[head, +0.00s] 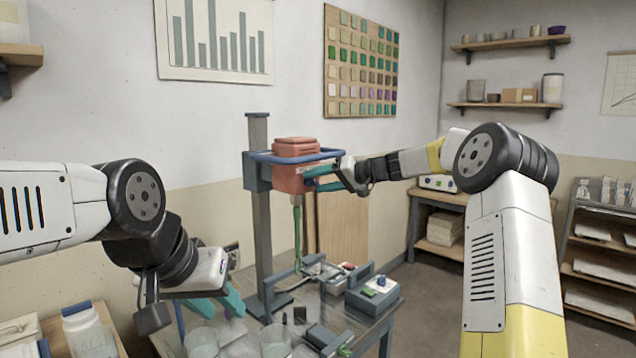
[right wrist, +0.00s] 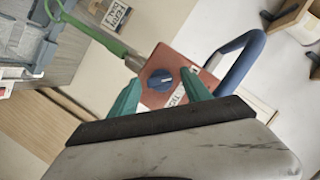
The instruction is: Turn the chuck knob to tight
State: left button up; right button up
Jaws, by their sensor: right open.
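The red mixer head (head: 296,180) is mounted on a grey column, with a green mixing shaft (head: 298,235) hanging below it. In the right wrist view, a dark blue round knob (right wrist: 160,80) with a pale pointer line sits on the red face. A small white label (right wrist: 178,98) beside it is too unclear to read. My right gripper (head: 318,178) is open at the mixer head; in the wrist view its teal fingertips (right wrist: 159,80) stand on either side of the knob. I cannot tell whether they touch it. My left gripper (head: 208,308) is open and empty, low at the left.
A blue handle bar (head: 300,157) runs around the mixer head. Clear containers (head: 276,338) stand on the table near my left gripper. A grey control box (head: 373,297) sits on the table at the right of the column. Shelves (head: 605,240) stand at the far right.

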grip_shut()
dwell(0.3)
jog(key=m+y, duration=0.1)
jog(key=m, duration=0.2)
jog(key=shift+d+f+g+y, duration=0.1)
jog(key=shift+f+g+y, duration=0.1)
jog(key=shift+g+y, duration=0.15)
jog(key=m+y, duration=0.2)
jog(key=m, duration=0.2)
jog(key=shift+f, duration=0.1)
jog(key=m, duration=0.2)
jog(key=m+t+y, duration=0.1)
jog(key=m, duration=0.1)
jog(key=shift+f+m+t, duration=0.1)
jog(key=shift+m+t, duration=0.15)
jog(key=shift+m, duration=0.05)
jog(key=shift+f+m+t+y, duration=0.15)
jog(key=shift+m+t, duration=0.4)
jog(key=shift+m, duration=0.8)
jog(key=shift+r+m+t+y, duration=0.15)
jog(key=shift+m+t, duration=0.4)
jog(key=shift+m, duration=0.8)
